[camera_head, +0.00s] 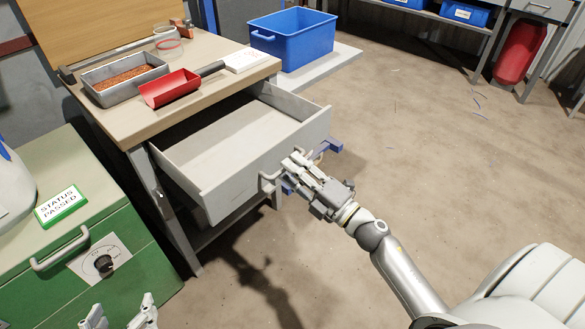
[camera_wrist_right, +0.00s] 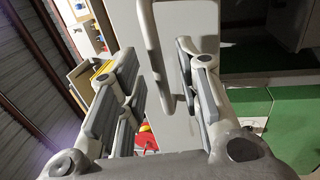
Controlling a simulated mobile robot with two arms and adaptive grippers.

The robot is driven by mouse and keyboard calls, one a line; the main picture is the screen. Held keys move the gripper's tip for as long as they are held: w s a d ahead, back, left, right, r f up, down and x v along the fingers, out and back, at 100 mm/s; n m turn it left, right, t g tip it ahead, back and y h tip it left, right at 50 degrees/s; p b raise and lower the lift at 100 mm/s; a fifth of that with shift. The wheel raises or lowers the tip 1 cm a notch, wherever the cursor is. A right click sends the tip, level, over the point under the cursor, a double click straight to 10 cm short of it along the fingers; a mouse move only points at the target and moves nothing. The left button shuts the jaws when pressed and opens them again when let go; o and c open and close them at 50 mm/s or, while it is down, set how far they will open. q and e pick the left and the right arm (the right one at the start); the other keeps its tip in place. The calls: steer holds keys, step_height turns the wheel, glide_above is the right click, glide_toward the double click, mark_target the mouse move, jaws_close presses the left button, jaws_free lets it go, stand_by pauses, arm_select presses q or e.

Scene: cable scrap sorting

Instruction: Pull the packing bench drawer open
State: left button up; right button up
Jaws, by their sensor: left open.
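The packing bench drawer (camera_head: 222,187) stands pulled well out of the wooden-topped bench (camera_head: 205,55), and its inside looks empty. Its grey bar handle (camera_head: 266,184) is on the front panel and also shows in the right wrist view (camera_wrist_right: 152,40). My right gripper (camera_head: 293,163) is at the handle in front of the panel. In the right wrist view its fingers are apart, with the handle bar between them, nearer the right finger. My left gripper (camera_head: 122,316) is open and empty at the bottom left, away from the drawer.
On the bench are a metal tray of copper-coloured scrap (camera_head: 123,78), a red scoop (camera_head: 170,88) and a white block (camera_head: 245,60). A blue bin (camera_head: 292,40) stands behind. A green cabinet (camera_head: 90,260) is at left.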

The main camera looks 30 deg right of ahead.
steer(key=v, duration=1.1)
steer(key=shift+s, duration=0.2)
